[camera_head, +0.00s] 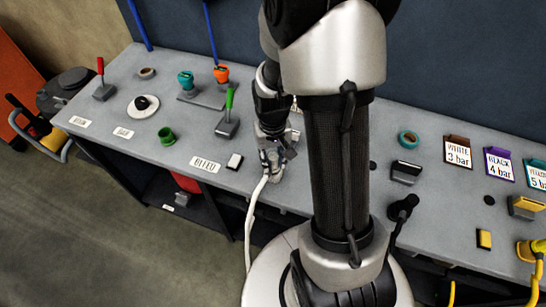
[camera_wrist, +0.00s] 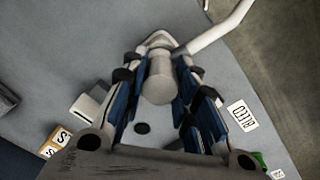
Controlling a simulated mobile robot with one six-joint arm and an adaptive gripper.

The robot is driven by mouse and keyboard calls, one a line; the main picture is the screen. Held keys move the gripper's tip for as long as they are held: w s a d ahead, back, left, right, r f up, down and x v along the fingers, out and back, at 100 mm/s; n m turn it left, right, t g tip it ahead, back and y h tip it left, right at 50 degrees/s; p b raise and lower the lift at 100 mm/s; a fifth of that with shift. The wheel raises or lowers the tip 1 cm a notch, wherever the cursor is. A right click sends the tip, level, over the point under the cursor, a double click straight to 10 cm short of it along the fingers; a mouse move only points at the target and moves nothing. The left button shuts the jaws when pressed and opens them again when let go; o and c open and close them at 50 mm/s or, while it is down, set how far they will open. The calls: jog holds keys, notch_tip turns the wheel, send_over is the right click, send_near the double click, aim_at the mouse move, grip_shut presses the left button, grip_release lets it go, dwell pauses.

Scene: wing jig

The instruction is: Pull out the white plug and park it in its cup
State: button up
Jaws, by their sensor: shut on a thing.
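My gripper (camera_head: 274,158) is low over the front part of the grey bench, left of my arm column. It is shut on the white plug (camera_wrist: 158,82), a pale cylinder between the two blue-padded fingers in the wrist view. A white cable (camera_wrist: 224,31) leads away from the plug. In the head view the cable (camera_head: 250,220) hangs over the bench's front edge. I cannot tell whether the plug is seated in a socket or free. A dark round hole (camera_wrist: 142,128) shows in the bench between the fingers. I cannot make out which cup belongs to the plug.
A teal ring (camera_head: 408,139) and pressure cards (camera_head: 457,151) stand on the right.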

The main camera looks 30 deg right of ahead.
jog(key=o, duration=1.1)
notch_tip(320, 180, up, 12)
dwell(0.4)
